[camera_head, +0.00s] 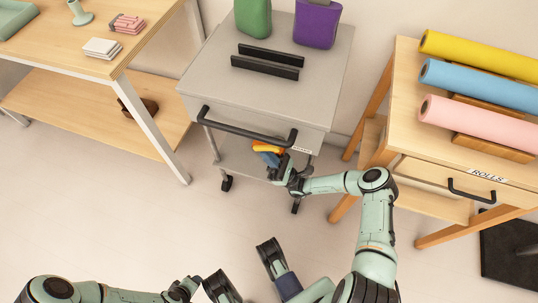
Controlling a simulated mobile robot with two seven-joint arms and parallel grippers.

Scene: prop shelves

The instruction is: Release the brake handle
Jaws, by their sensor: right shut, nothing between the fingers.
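A grey wheeled cart (268,98) stands in the middle, with a black push bar (247,131) across its near side. An orange lever-like piece (268,149), likely the brake handle, shows below the bar's right half. A blue-grey part sits directly under it. My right gripper (274,167) is shut and empty just below the orange piece. I cannot tell whether it touches the piece. My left gripper (186,291) is low at the bottom edge, well away from the cart, and its fingers are not clear.
A green container (252,17), a purple container (317,24) and two black rails (268,60) are on the cart top. A wooden table (150,45) stands left. A drawer table (408,110) with yellow, blue and pink rolls stands close on the right. The floor before the cart is clear.

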